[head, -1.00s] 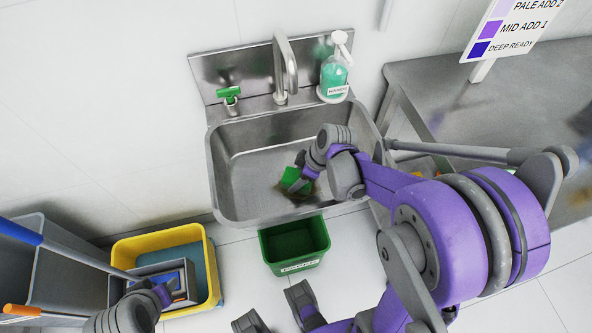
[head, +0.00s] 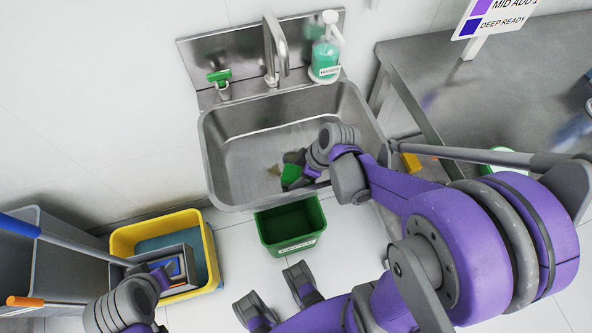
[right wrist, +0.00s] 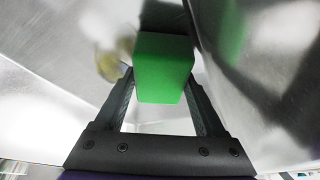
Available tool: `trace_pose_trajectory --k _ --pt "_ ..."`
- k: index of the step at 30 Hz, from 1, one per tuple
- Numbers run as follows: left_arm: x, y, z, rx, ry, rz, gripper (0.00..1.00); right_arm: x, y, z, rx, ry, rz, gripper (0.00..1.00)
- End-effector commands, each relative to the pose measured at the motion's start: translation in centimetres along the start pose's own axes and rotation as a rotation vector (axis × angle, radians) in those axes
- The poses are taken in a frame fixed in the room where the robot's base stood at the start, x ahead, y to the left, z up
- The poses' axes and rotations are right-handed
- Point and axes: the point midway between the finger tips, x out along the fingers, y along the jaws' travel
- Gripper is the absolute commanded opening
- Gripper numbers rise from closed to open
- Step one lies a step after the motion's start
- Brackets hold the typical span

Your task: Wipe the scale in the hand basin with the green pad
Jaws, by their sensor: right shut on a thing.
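The steel hand basin (head: 225,150) is fixed to the wall under a curved tap. My right gripper (head: 299,173) is inside it, low near the front wall, shut on the green pad (head: 290,174). In the right wrist view the pad (right wrist: 165,68) sits between the two fingers. A brownish scale patch (head: 275,170) shows just left of the pad; in the right wrist view a blurred yellowish patch (right wrist: 108,62) lies left of the pad. Whether the pad touches the steel cannot be told. My left gripper (head: 165,273) is over the yellow tub; its jaws are unclear.
A soap bottle (head: 326,58) and a green-topped item (head: 220,82) stand on the basin's back ledge, either side of the tap (head: 275,50). A green bin (head: 290,228) stands below the basin. The yellow tub (head: 120,238) is at left, a steel table (head: 450,75) at right.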

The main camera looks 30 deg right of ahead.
Motion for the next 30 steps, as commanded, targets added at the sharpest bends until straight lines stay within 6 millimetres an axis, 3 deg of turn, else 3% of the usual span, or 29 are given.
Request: trace_pose_trajectory --k 9,30 --pt "0.2 0.0 0.1 0.000 -0.001 0.000 0.50 -0.4 0.7 1.9 0.009 -0.007 0.000 0.27" --pt "0.5 0.0 0.3 0.000 -0.002 0.000 0.50 0.3 4.3 -0.5 0.003 -0.004 0.000 0.27"
